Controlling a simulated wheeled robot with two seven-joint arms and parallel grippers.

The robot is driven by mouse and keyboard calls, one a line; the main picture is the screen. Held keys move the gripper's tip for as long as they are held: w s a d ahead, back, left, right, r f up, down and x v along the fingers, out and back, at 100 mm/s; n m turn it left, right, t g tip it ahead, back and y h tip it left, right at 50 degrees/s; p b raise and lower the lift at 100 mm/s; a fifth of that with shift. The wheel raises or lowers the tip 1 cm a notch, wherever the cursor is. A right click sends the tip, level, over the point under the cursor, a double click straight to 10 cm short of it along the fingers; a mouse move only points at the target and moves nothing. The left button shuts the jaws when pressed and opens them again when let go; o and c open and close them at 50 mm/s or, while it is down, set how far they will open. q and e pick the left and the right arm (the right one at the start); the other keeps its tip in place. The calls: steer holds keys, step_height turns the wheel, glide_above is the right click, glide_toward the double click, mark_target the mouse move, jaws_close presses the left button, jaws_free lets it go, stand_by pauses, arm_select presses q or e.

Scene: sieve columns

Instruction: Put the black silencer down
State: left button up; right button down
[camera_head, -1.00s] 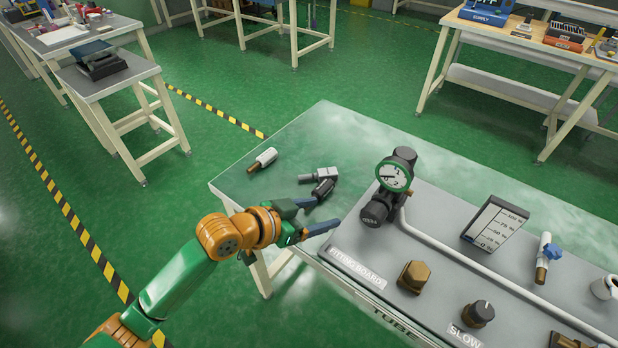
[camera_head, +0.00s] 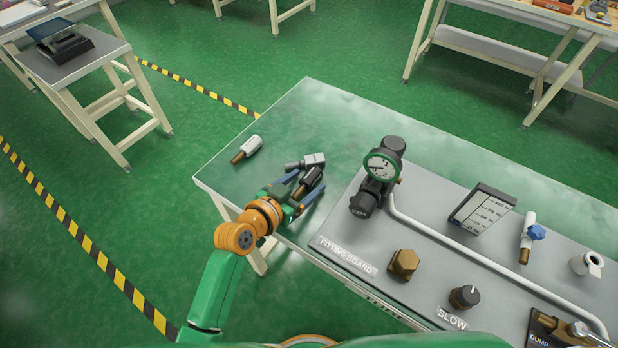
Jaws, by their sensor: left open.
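The black silencer (camera_head: 311,177) is a short dark ribbed cylinder near the left end of the table, just left of the fitting board. My left gripper (camera_head: 300,190) is open, with its blue fingers reaching to either side of the silencer. The lower part of the silencer is hidden by the gripper, so I cannot tell whether it touches the table. A grey fitting (camera_head: 313,160) lies just behind it. A white silencer (camera_head: 250,147) with a brown threaded end lies farther left. My right gripper is not in view.
The table top (camera_head: 320,110) is clear toward the back. A side stand (camera_head: 75,60) is at upper left.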

arm_select(q)
steer(key=shift+s, duration=0.1)
jaws_close()
steer(key=shift+r, duration=0.15)
